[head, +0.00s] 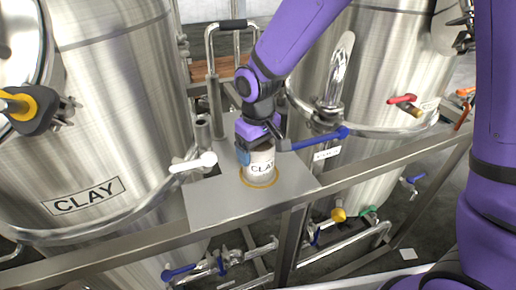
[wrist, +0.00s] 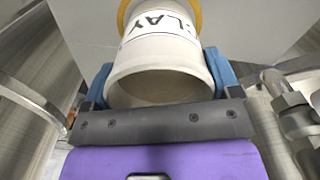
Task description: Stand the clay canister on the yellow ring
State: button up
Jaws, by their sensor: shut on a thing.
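The clay canister (head: 261,166) is a pale cylinder with a "CLAY" label, upright at the grey plate in the head view. The yellow ring (head: 258,184) shows around its lower edge, and the canister stands on or just above it; I cannot tell if it touches. In the wrist view the canister (wrist: 160,62) runs away from me, with the ring (wrist: 197,14) behind its far end. My gripper (head: 258,150) is shut on the canister from above, with blue fingers on both sides in the wrist view (wrist: 158,84).
The grey plate (head: 212,200) has bare room left of the ring. A steel tank marked CLAY (head: 110,120) stands left and another tank (head: 385,75) right. A white-handled valve (head: 193,162) and a blue-handled valve (head: 320,139) flank the plate. A rail (head: 380,173) runs in front.

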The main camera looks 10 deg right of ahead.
jog(key=o, duration=1)
jog(key=shift+f, duration=0.1)
jog(key=shift+o, duration=0.2)
notch_tip(320, 180, up, 12)
